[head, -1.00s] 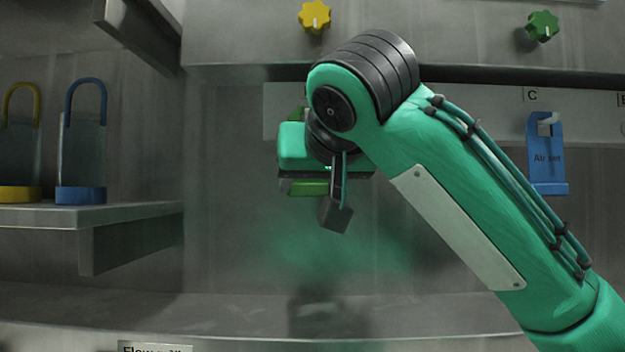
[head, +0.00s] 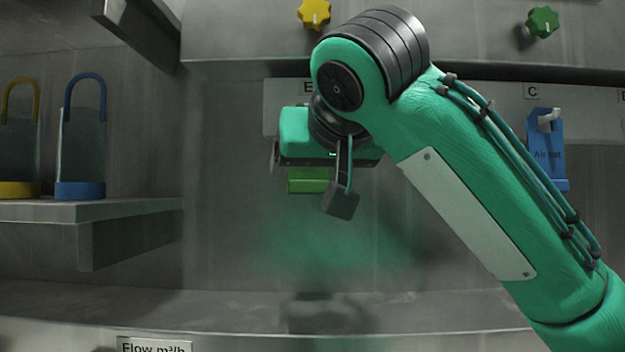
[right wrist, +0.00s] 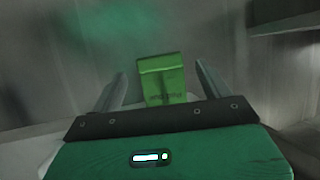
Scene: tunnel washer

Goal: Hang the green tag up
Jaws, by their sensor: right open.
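The green tag (head: 308,182) shows in the head view below my right gripper (head: 325,150), which hides its upper part, against the back wall under the label E. In the right wrist view the green tag (right wrist: 163,82) stands upright between the two spread fingers of my right gripper (right wrist: 160,74), with a gap on each side. Small dark print on its face is too blurred to read. I cannot tell whether a hook bears it. My left gripper is in neither view.
A blue tag (head: 547,150) hangs on a peg under label C (head: 532,91). A yellow knob (head: 314,12) and a green knob (head: 542,22) are above. A shelf (head: 120,210) at left bears blue (head: 80,188) and yellow (head: 18,189) padlock-like things.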

